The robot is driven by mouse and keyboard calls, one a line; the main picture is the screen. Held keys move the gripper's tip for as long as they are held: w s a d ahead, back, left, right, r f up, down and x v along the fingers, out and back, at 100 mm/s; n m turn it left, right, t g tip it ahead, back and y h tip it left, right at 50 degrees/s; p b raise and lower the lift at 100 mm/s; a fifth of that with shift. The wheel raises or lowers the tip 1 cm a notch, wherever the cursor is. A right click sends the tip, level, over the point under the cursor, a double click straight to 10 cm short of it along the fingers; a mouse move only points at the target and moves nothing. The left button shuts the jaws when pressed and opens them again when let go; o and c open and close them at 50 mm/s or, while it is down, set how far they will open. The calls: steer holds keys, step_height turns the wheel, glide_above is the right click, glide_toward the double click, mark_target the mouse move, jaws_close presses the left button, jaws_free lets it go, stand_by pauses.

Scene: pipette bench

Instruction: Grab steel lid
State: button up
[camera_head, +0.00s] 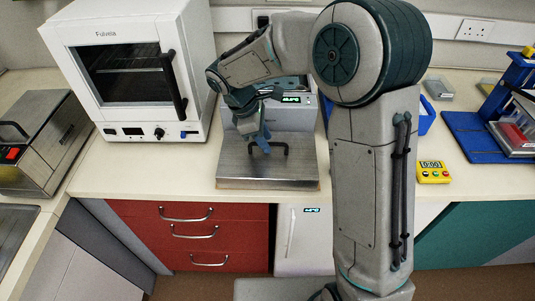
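The steel lid (235,168) is a flat, brushed-metal slab with a black arched handle (281,146) on top. It lies level at the front of the bench, in front of a grey unit with a small lit display. My gripper (262,143) points down from above, with its blue fingers at the left part of the handle. I cannot tell whether the fingers touch the handle or how far apart they are. My arm hides part of the grey unit.
A white oven (135,75) stands behind and left of the lid. A steel box (50,145) with a dark handle sits at far left. A yellow timer (433,172) and a blue stand (470,140) are to the right. Bare bench (160,175) lies left of the lid.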

steer(key=shift+x, duration=1.4)
jaws_close()
steer(key=shift+w+r, duration=0.1)
